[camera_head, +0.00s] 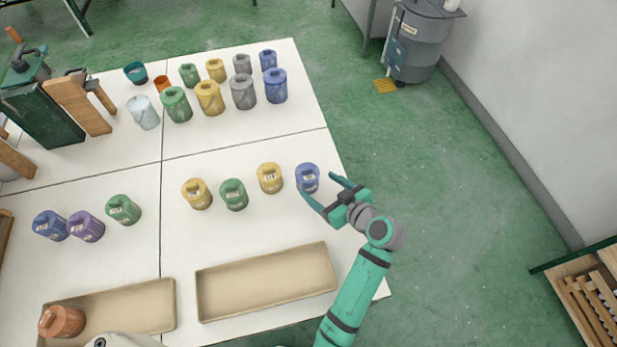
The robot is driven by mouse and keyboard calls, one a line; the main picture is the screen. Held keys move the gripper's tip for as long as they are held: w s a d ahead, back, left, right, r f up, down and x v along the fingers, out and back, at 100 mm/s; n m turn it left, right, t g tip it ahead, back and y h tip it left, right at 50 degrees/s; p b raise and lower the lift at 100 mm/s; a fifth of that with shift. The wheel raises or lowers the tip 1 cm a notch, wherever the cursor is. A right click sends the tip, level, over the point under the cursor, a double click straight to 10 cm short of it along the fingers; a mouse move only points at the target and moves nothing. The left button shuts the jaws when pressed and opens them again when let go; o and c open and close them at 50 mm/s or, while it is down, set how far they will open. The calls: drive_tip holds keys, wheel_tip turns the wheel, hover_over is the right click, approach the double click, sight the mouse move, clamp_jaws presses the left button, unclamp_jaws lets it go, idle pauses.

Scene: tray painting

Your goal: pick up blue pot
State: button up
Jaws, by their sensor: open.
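A blue pot (308,177) stands upright on the white table, at the right end of the middle row, near the table's right edge. My gripper (318,192) is open, with its two fingers reaching toward this pot from the lower right. One finger lies at the pot's near left side and the other passes at its right. I cannot tell whether either finger touches it. Another blue pot (50,225) stands at the far left of the table. Two more blue pots, a larger one (275,86) and a smaller one (268,60), stand in the back rows.
A yellow pot (269,178) stands just left of the blue pot, with a green pot (233,194) and another yellow pot (197,194) beyond. An empty beige tray (203,297) lies in front. A second tray (168,310) holds a brown pot (62,321).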

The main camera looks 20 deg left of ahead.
sight(307, 179)
drive_tip(key=shift+s+a+x, duration=0.1)
drive_tip(key=shift+x, duration=1.6)
drive_tip(key=shift+s+a+x, duration=0.1)
drive_tip(key=shift+x, duration=1.6)
drive_tip(key=shift+r, duration=0.1)
drive_tip(key=shift+r, duration=0.1)
drive_tip(key=c, duration=1.4)
